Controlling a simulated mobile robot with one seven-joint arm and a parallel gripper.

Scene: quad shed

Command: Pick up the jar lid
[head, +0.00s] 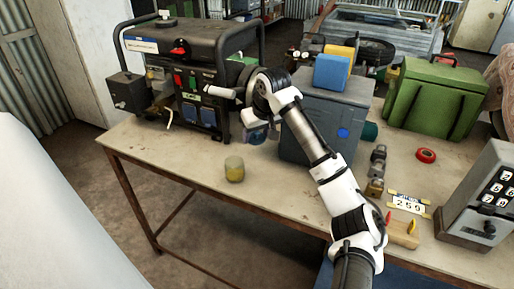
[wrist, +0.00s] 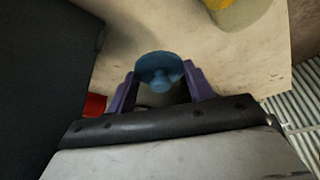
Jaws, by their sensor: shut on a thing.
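The jar lid (wrist: 158,66) is a blue disc with a small round knob. My gripper (wrist: 162,84) has its purple fingers on either side of the lid and is shut on it. In the head view my gripper (head: 258,135) is over the table, between the generator and the grey-blue box, and the arm's wrist above partly hides it. The lid is hard to make out there. A short jar with yellow contents (head: 234,170) stands upright nearer the table's front edge. Part of the jar also shows at the top of the wrist view. I cannot tell how far the lid is above the table.
A black generator (head: 190,75) stands left of my gripper. A grey-blue box (head: 322,115) with a blue and a yellow item on top stands close on the right. A green case (head: 432,98), a red tape roll (head: 426,155) and a keypad box (head: 485,200) are farther right. The front-left table (head: 175,160) is clear.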

